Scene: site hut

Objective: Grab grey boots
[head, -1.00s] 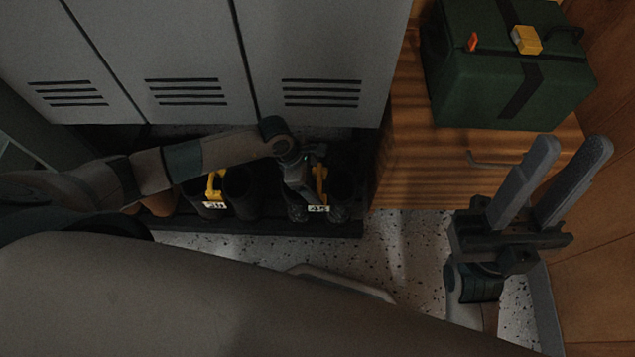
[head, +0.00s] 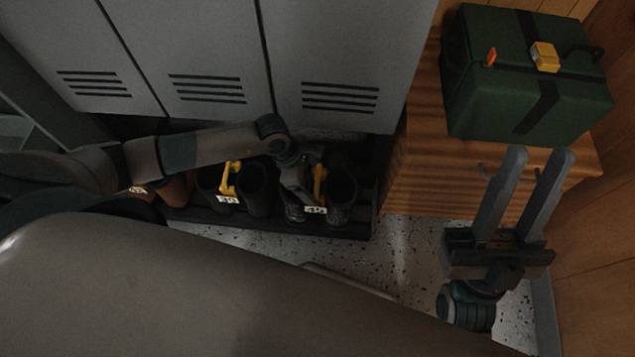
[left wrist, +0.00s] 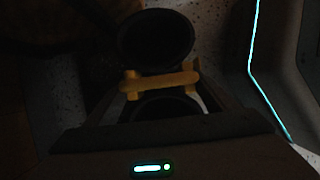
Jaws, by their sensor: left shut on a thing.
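A pair of dark grey boots (head: 341,192) stands at the right end of the low black rack, joined by a yellow clip (head: 319,183) with a small white tag. My left gripper (head: 308,184) reaches down over this pair and partly hides the left boot. In the left wrist view its fingers are shut on the yellow clip (left wrist: 160,82), between two dark boot openings (left wrist: 157,38). I cannot tell whether the soles touch the rack. My right gripper (head: 539,152) is open and empty in front of the wooden cabinet.
Another dark pair (head: 252,190) with a yellow clip stands to the left on the rack (head: 345,230), then brown boots (head: 176,189). Grey lockers (head: 345,50) rise behind. A green case (head: 525,85) sits on the wooden cabinet (head: 425,165). Speckled floor is clear in front.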

